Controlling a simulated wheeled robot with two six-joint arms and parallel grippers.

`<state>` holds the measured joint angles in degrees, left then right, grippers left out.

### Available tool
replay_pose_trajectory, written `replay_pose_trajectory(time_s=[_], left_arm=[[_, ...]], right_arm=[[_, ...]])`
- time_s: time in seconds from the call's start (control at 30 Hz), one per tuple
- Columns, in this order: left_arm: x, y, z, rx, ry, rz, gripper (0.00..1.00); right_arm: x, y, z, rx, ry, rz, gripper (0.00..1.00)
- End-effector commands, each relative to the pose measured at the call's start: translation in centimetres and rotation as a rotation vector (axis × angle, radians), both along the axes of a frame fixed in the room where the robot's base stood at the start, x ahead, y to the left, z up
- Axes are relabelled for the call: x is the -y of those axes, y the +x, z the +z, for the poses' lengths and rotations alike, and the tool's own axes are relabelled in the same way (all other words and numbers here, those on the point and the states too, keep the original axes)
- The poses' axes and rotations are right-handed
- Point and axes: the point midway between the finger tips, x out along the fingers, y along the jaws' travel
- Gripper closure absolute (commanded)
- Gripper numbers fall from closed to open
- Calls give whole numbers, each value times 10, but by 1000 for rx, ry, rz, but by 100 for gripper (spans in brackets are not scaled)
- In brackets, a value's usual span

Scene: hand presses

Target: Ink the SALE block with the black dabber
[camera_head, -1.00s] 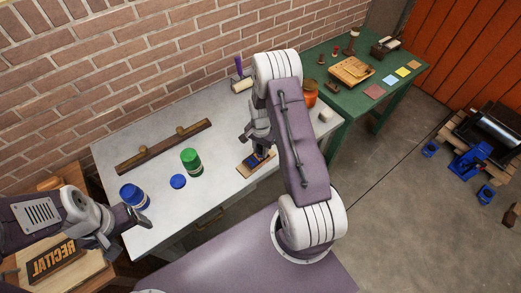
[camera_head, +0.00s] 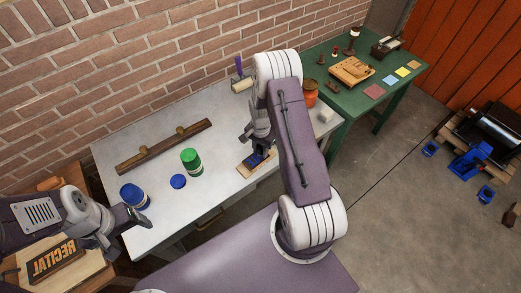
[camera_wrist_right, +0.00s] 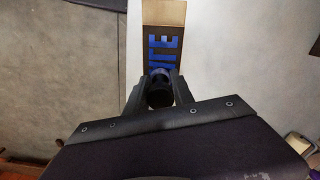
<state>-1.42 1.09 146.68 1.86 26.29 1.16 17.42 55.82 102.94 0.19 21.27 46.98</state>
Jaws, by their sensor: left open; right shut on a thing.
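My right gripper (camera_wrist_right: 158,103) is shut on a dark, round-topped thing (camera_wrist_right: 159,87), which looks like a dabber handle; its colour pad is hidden. It is over a wooden block with blue letters (camera_wrist_right: 163,50), of which "ITE" shows in the right wrist view. In the head view this block (camera_head: 245,170) lies on the grey table, partly behind the gripper. Whether the held thing touches it I cannot tell. I cannot make out a block reading SALE. My left gripper (camera_head: 128,220) is open and empty, near the blue jar (camera_head: 133,196) at the table's left end.
A green jar (camera_head: 191,162), blue disc (camera_head: 178,181) and long wooden rack (camera_head: 164,146) stand on the grey table (camera_head: 222,120). A RECITAL block (camera_head: 57,262) lies at lower left. The green table (camera_head: 393,83) holds a wooden press bed (camera_head: 352,70) and coloured cards.

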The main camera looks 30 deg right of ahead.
Motion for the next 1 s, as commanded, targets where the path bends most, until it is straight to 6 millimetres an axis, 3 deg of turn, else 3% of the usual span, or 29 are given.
replay_pose_trajectory(time_s=[0.4, 1.0], left_arm=[[0, 0, 32, 0, 0, 0, 24], [0, 0, 30, 0, 0, 0, 24]], right_arm=[[0, 0, 41, 1, 0, 0, 100], [0, 1, 39, 3, -1, 31, 100]])
